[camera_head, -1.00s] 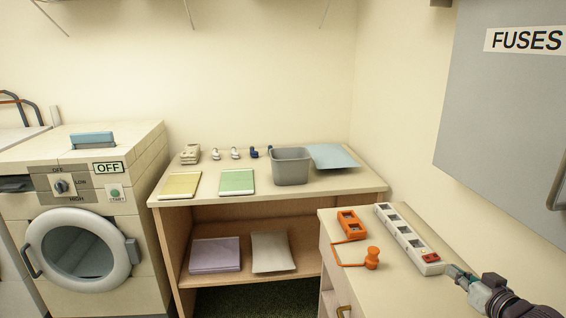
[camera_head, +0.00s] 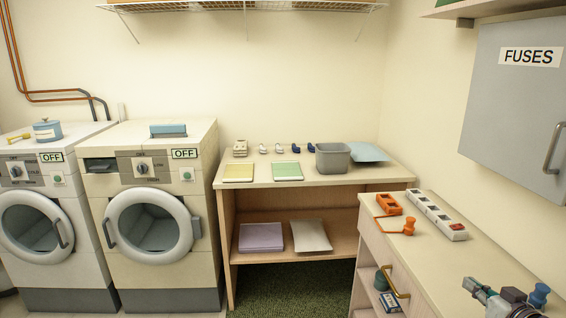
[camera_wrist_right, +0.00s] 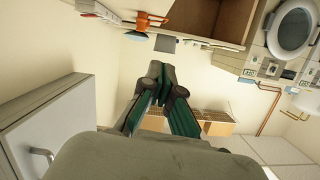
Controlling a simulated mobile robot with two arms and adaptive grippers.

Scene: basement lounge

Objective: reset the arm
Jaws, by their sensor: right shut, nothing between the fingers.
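My right gripper (camera_head: 472,287) shows at the lower right of the head view, over the cream cabinet top. In the right wrist view my right gripper (camera_wrist_right: 160,72) has its two green-lined fingers meeting at the tips, with nothing between them. It is apart from the white power strip (camera_head: 436,214) and the orange plug (camera_head: 408,226) on the cabinet. My left gripper does not show in either view.
The cabinet top (camera_head: 470,250) is clear between the strip and my right gripper. A grey fuse box (camera_head: 515,110) hangs on the right wall. A grey bin (camera_head: 332,158) stands on the table behind.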

